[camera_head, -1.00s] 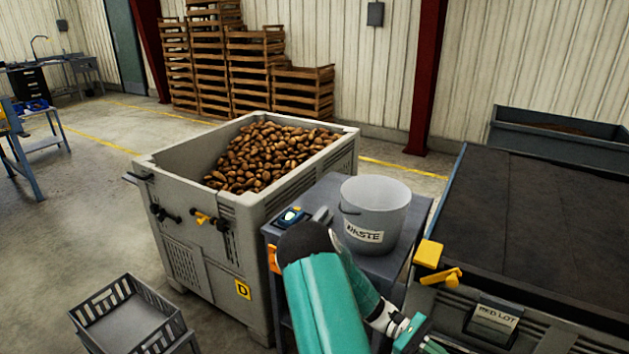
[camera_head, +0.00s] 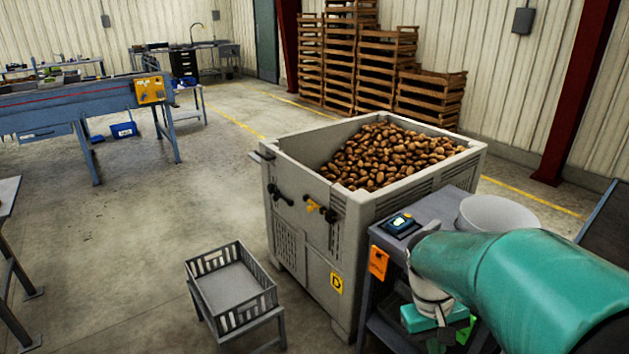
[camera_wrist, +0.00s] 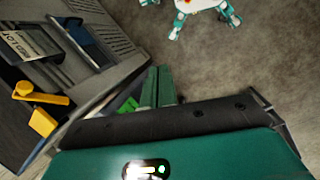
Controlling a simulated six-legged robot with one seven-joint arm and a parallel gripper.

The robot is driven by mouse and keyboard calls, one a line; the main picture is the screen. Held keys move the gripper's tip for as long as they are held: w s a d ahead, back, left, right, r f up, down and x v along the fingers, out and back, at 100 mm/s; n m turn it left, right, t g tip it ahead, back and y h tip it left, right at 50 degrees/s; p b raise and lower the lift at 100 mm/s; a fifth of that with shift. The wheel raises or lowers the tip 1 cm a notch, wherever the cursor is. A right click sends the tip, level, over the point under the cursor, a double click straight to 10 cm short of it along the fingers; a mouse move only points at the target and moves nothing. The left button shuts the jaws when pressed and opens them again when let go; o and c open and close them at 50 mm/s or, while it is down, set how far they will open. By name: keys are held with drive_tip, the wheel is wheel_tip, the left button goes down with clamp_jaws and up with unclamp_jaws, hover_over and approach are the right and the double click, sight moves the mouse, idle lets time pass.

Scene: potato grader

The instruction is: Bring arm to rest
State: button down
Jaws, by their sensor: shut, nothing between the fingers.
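My gripper (camera_wrist: 158,76) shows in the wrist view as two green fingers side by side, closed together with nothing between them. Concrete floor lies beyond its tips. In the head view my teal arm reaches in from the lower right and folds down in front of the small grey cart (camera_head: 432,210). The hand end is low and partly hidden behind the arm, with teal and green parts showing beside the cart.
A grey bin of potatoes (camera_head: 292,222) stands left of the cart. A white bucket (camera_head: 495,213) on the cart is partly covered by my arm. A grey basket on a stand (camera_head: 222,318) is at front left. A yellow handle (camera_wrist: 40,95) is at left in the wrist view. Floor at left is open.

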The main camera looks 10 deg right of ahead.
drive_tip(key=s+a+r+t+y, duration=0.1)
drive_tip(key=s+a+r+t, duration=0.1)
drive_tip(key=a+r+t, duration=0.6)
drive_tip(key=a+r, duration=0.3)
drive_tip(key=a, duration=0.2)
drive_tip(key=shift+s+a+r+y, duration=0.2)
drive_tip(key=shift+s+a+y, duration=0.05)
drive_tip(key=shift+s+y, duration=0.1)
